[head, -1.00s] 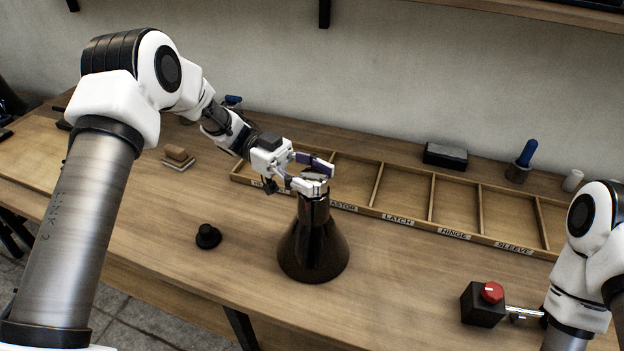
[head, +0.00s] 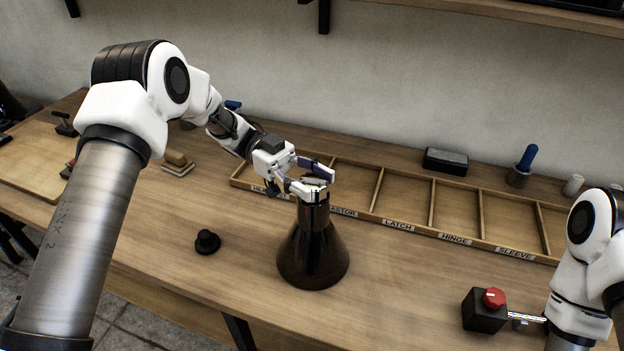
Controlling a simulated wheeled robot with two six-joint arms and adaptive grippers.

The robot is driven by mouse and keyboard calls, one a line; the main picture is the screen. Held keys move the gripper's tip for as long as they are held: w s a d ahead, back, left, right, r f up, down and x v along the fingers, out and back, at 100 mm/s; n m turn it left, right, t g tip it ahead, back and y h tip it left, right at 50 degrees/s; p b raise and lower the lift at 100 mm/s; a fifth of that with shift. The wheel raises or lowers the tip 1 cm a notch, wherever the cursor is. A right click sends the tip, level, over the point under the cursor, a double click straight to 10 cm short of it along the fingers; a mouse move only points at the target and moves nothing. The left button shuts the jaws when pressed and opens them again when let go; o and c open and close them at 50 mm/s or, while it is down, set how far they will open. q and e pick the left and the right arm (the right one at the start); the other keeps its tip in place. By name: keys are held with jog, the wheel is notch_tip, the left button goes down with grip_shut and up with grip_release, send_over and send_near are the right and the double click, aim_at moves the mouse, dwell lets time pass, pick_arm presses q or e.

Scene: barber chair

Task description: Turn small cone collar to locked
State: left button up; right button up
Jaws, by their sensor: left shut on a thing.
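A dark brown cone (head: 314,258) stands upright on the wooden table, with a narrow neck at its top. A light metallic collar (head: 313,196) sits on the neck, partly hidden by my gripper fingers. My left gripper (head: 320,183) comes in from the left and is shut on the collar at the top of the cone. Any lock mark on the collar is too small to make out. My right arm shows at the right edge, but its gripper cannot be made out.
A labelled wooden tray (head: 404,221) with several compartments lies behind the cone. A black knob-like part (head: 207,241) sits to its left. A black box with a red button (head: 493,298) is at the front right. A black block (head: 445,160) and a blue-handled tool (head: 527,158) stand behind.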

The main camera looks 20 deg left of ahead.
aim_at(303, 176)
dwell(0.7)
pick_arm(q)
jog(key=o, duration=1.2)
jog(key=v, duration=0.7)
jog(key=shift+w+a, duration=0.1)
jog(key=shift+a, duration=0.25)
jog(key=shift+d, duration=0.1)
